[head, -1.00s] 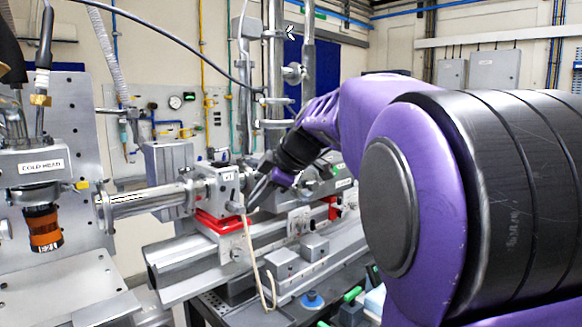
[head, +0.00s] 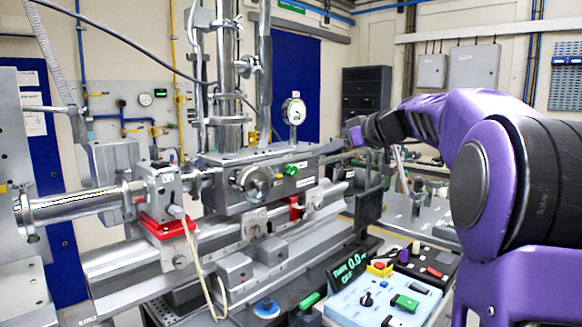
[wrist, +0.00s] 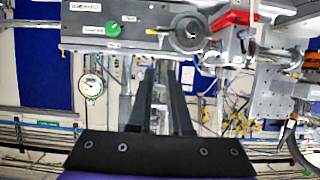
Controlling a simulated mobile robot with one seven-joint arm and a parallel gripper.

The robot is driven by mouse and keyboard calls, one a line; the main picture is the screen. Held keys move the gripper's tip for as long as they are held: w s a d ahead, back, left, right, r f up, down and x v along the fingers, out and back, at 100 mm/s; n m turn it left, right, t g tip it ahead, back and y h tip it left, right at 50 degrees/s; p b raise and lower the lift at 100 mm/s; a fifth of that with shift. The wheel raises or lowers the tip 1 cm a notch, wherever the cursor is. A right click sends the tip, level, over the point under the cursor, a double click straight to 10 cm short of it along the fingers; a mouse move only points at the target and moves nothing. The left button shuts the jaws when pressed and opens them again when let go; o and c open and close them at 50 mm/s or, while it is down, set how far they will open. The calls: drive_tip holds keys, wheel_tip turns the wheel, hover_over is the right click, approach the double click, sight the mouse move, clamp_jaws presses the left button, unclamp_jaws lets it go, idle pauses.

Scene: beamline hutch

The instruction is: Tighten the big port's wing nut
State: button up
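The grey chamber block (head: 270,178) stands on the rail in the middle of the head view. Its front carries a round port (head: 253,182) and a green knob (head: 291,169). In the wrist view, which looks upside down, the round port (wrist: 187,35) and green knob (wrist: 113,28) are along the top. I cannot make out the wing nut clearly in either view. My gripper (head: 345,154) is at the chamber's right end, apart from the port. Its two dark fingers (wrist: 160,72) stand apart in the wrist view, with nothing seen held between them.
A dial gauge (head: 294,111) stands on top of the chamber. A red clamp block (head: 167,226) and a hanging cable (head: 191,250) are to the left. A blue control box (head: 385,300) and a dark display (head: 352,267) sit at front right.

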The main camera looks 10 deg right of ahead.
sight(273, 172)
drive_tip(key=p+x, duration=0.2)
drive_tip(key=x, duration=1.5)
drive_tip(key=shift+a+p, duration=0.2)
drive_tip(key=shift+p, duration=0.1)
drive_tip(key=shift+w, duration=0.1)
clamp_jaws()
idle(0.5)
